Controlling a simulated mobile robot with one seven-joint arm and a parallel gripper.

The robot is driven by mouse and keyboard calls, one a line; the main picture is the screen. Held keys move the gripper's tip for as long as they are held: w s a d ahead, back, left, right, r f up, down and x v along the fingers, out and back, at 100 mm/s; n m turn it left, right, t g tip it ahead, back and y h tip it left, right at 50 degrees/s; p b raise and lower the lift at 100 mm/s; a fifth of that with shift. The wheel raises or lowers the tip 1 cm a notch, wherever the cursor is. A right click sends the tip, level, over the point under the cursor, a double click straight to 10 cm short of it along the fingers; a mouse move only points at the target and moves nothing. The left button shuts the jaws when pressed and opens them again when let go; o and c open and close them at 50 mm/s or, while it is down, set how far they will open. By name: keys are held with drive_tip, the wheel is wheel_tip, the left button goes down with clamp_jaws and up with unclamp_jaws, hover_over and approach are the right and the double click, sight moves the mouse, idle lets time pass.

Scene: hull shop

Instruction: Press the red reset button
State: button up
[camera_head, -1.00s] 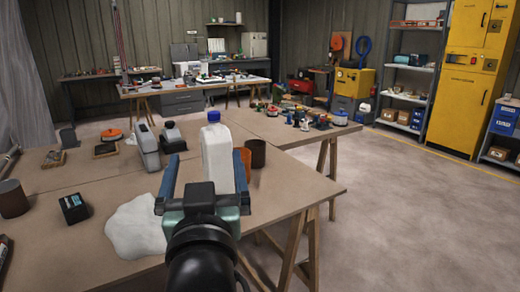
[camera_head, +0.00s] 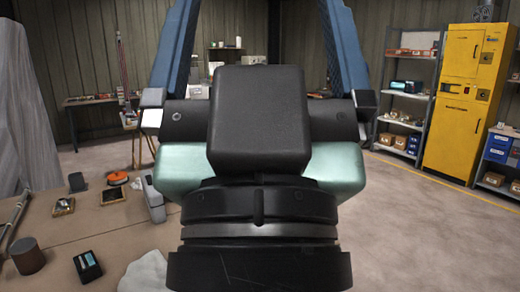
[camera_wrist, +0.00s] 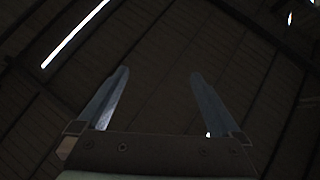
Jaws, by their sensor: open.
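A brown worktable (camera_head: 75,225) at the left holds an orange-red disc (camera_head: 118,178), a dark cup (camera_head: 27,256), a black box (camera_head: 87,266), a grey bottle (camera_head: 153,203) and a white cloth (camera_head: 146,274). Grey shelves (camera_head: 411,94) stand left of the cabinet. The floor (camera_head: 430,225) at right is clear.

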drive_tip(key=shift+r+p, duration=0.3)
drive_tip(key=shift+r, duration=0.55)
